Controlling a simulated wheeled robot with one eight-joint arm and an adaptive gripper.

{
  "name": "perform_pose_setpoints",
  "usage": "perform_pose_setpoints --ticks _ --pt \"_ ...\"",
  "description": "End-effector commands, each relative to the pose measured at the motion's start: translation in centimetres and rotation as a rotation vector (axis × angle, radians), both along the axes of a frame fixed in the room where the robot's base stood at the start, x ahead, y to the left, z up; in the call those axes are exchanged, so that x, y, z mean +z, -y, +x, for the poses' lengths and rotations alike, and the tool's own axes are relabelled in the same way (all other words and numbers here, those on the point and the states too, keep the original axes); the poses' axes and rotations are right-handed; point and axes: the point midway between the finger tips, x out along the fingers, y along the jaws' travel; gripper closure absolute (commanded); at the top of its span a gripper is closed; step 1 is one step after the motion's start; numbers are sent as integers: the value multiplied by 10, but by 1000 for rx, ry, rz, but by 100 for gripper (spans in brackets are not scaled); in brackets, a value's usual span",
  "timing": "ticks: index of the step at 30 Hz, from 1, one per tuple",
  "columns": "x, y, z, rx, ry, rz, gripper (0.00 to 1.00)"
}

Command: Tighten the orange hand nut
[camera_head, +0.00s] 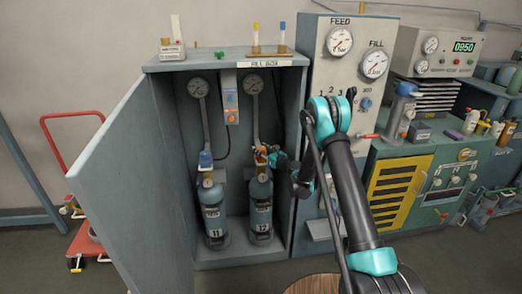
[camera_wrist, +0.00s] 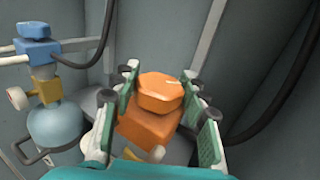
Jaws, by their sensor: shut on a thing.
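The orange hand nut (camera_wrist: 160,91) is a faceted knob with a pale mark, on top of an orange block (camera_wrist: 146,126) in the wrist view. In the head view the orange fitting (camera_head: 260,153) sits above the cylinder marked 12 (camera_head: 261,215), inside the open cabinet. My gripper (camera_wrist: 163,84) has its green-padded fingers on either side of the nut and is shut on it. In the head view my gripper (camera_head: 275,158) reaches in from the right and partly hides the fitting.
The cylinder marked 11 (camera_head: 215,215) with a blue nut (camera_head: 205,158) stands to the left. Hoses rise to two gauges (camera_head: 198,87) behind. The cabinet door (camera_head: 140,180) is swung open on the left; the cabinet's right wall lies close to my arm.

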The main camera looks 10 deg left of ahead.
Motion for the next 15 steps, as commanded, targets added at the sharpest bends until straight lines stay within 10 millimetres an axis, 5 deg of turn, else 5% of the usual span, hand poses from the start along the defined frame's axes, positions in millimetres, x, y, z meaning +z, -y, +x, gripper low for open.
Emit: perform_pose_setpoints --ticks 11,12,15 --pt "0 0 0 5 0 0 85" --pt "0 0 0 5 0 0 55" --pt "0 0 0 5 0 0 43"
